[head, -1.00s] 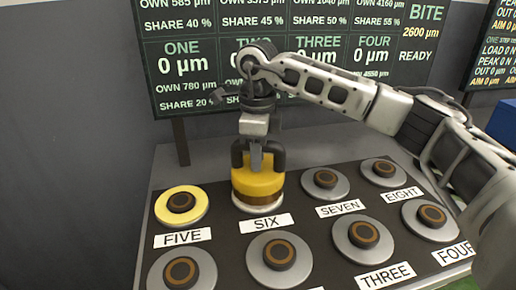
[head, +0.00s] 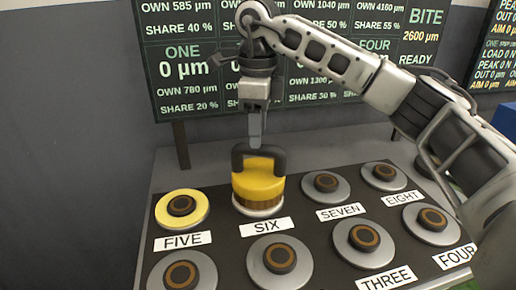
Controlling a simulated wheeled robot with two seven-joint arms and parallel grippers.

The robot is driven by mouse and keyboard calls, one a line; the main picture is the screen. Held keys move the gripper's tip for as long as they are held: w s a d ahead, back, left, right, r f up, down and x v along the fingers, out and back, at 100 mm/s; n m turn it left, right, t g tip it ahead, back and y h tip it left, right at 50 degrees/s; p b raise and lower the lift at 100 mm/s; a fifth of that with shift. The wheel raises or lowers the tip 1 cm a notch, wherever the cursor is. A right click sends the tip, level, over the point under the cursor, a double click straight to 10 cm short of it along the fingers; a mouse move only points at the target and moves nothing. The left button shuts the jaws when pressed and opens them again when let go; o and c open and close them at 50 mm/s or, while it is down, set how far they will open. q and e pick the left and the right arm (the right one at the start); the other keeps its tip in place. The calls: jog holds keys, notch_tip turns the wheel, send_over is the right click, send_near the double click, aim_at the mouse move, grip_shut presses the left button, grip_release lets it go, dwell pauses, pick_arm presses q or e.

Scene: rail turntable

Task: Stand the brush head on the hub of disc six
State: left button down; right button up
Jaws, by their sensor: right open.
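The brush head (head: 258,182) is a yellow block with a black bow handle and a brown bristle skirt. It stands upright on disc six (head: 258,210), behind the SIX label. It covers the hub of that disc, so the hub is hidden. My right gripper (head: 255,140) points down just above the handle. It is open and empty, and its fingertips are at about the height of the handle's top. My left gripper is not in view.
Disc five (head: 164,214), yellow, lies to the left. Disc seven (head: 338,194) and disc eight (head: 396,180) lie to the right, with more grey discs in the front row. A display board (head: 180,85) stands behind the panel.

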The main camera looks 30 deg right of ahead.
notch_tip(320, 180, up, 5)
jog(key=shift+f, duration=0.1)
dwell(0.5)
